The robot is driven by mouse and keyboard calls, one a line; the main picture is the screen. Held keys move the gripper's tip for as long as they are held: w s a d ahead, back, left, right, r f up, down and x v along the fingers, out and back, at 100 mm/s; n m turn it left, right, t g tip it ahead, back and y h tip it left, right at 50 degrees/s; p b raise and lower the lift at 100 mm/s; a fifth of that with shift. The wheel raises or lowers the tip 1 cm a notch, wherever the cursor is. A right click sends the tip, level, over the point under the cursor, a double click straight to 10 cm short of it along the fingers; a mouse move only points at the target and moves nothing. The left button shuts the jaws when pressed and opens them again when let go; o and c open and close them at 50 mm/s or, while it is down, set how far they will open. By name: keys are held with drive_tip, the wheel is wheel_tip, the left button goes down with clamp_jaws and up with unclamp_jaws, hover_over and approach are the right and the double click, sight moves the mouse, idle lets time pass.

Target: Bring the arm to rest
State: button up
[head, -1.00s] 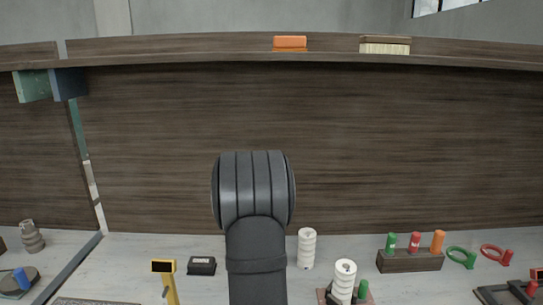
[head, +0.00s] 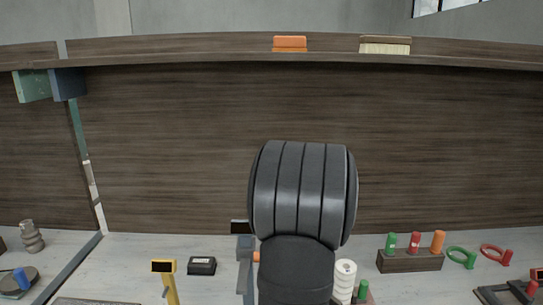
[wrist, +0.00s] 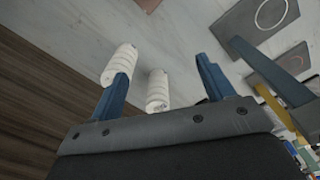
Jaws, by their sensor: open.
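My gripper (wrist: 163,68) is open, its two blue fingers spread wide with nothing held between them. In the wrist view one white ribbed cylinder (wrist: 121,65) lines up with the tip of the left finger; I cannot tell whether they touch. A second white ribbed cylinder (wrist: 158,92) shows in the gap between the fingers, seemingly beyond them. In the head view my dark arm stands upright in the middle and hides the gripper. One white cylinder (head: 345,277) shows just right of the arm.
A yellow stand (head: 169,283), a black box (head: 202,266) and a blue-grey post (head: 245,262) stand left of the arm. A wooden block (head: 409,262) with green, red and orange pegs, a green ring (head: 461,257) and a red ring (head: 494,253) are right. A dark wooden panel (head: 180,150) rises behind.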

drive_tip(key=s+d+r+m, duration=0.2)
drive_tip(key=s+d, duration=0.3)
drive_tip(key=d, duration=0.1)
drive_tip(key=shift+d+r, duration=0.3)
drive_tip(key=shift+d, duration=0.05)
